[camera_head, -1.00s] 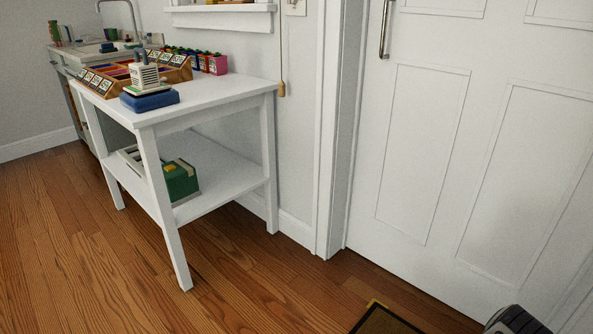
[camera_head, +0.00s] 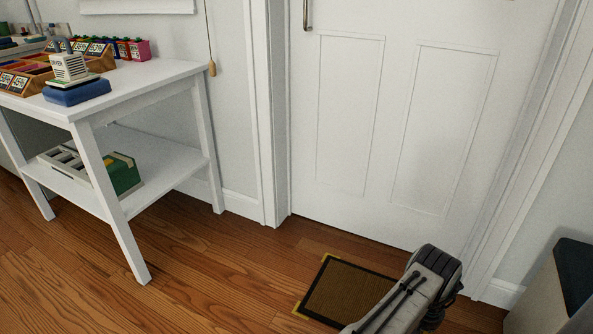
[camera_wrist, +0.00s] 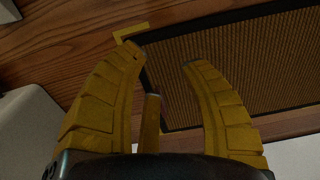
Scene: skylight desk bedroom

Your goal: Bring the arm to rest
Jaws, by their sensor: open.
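My gripper (camera_wrist: 162,62) shows in the wrist view with its yellow fingers spread apart. It is open, and nothing is between the fingers. Behind the fingers lie the wooden floor and a brown doormat (camera_wrist: 260,60) with a dark border. In the head view part of my arm (camera_head: 405,295) reaches in from the bottom, over the right side of the same doormat (camera_head: 345,290). My gripper's fingers cannot be made out in the head view.
A white table (camera_head: 150,88) stands at the left, with a blue-based item (camera_head: 76,91) on top and a green box (camera_head: 122,174) on its lower shelf. A closed white door (camera_head: 400,120) is behind the mat. A dark-topped bin (camera_head: 550,290) stands at the right. Wooden floor (camera_head: 220,270) is clear between table and mat.

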